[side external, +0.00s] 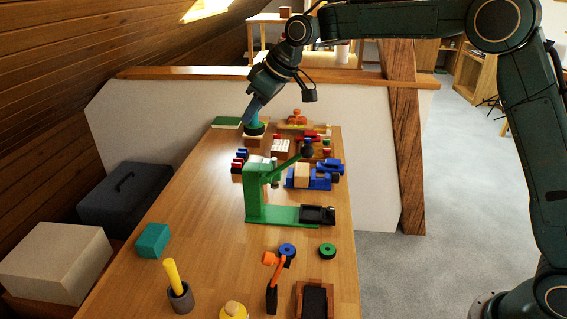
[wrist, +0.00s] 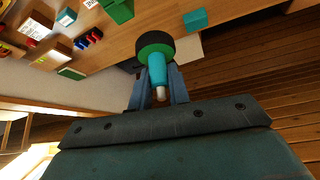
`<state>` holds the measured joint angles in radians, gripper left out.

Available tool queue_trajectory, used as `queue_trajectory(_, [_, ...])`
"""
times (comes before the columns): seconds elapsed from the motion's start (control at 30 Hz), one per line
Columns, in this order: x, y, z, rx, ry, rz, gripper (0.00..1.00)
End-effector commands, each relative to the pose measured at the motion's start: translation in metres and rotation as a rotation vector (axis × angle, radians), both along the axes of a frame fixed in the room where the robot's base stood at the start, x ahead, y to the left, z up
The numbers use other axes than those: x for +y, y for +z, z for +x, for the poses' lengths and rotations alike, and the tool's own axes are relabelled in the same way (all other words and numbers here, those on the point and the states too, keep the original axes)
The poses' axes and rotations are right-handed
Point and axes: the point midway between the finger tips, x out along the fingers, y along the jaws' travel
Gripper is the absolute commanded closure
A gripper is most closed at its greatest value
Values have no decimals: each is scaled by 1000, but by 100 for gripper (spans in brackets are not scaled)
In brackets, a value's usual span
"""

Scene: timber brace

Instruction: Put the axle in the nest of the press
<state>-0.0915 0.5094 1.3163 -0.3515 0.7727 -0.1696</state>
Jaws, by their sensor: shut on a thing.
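The green press (side external: 256,195) stands mid-table, with its black nest (side external: 318,215) at the right end of its base. The nest looks empty. My gripper (side external: 256,110) is at the far left part of the table, well beyond the press. It is shut on what looks like the axle, a teal shaft (wrist: 157,68) with a pale metal tip and a black wheel with a green hub (wrist: 155,45) at its far end. In the side view the wheel (side external: 255,128) hangs lowest, above a wooden block; I cannot tell whether they touch.
A blue toy vehicle (side external: 318,176) stands behind the press. Loose blue-hub (side external: 287,250) and green-hub (side external: 327,250) wheels lie in front. A teal block (side external: 153,240), a grey cup with a yellow rod (side external: 180,294) and an orange-topped lever (side external: 271,280) stand nearer.

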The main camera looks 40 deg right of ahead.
Motion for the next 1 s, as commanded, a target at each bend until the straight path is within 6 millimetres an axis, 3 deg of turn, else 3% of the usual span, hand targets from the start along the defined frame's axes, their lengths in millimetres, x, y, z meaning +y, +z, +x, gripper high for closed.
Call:
queue_trajectory(0.3, [-94,0,-15,0,-27,0,100])
queue_trajectory(0.5, [-133,0,-27,-2,-34,3,100])
queue_trajectory(0.7, [-163,1,-39,-4,-43,7,100])
queue_trajectory(1.0, [-161,-60,-40,1,-38,7,100])
